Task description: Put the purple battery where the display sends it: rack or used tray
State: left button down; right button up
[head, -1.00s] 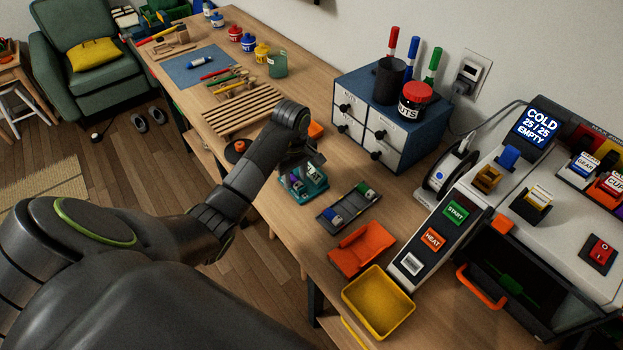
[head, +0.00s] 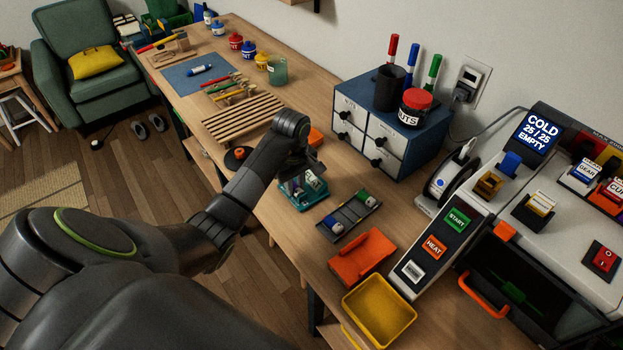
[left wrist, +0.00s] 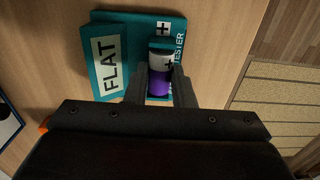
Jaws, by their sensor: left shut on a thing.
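The purple battery (left wrist: 159,84) has a white band with a plus mark and stands in the teal tester (left wrist: 103,27). The tester's display (left wrist: 108,64) reads FLAT. My left gripper (left wrist: 160,74) is shut on the battery, one finger on each side. In the head view my left gripper (head: 300,168) is over the tester (head: 313,188) and hides part of it. A dark grey rack (head: 352,211) beside it holds a blue and a green battery. A yellow tray (head: 380,312) lies nearer the front edge; it looks empty. My right gripper is out of view.
An orange holder (head: 361,257) stands between rack and yellow tray. A machine (head: 540,225) with START and HEAT buttons fills the right side. A blue drawer cabinet (head: 390,125) stands behind. A slatted wooden rack (head: 243,118) lies left of the arm.

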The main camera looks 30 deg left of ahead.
aim_at(295, 187)
pick_arm(q)
jog(key=shift+r+p, duration=1.85)
jog(key=shift+r, duration=1.55)
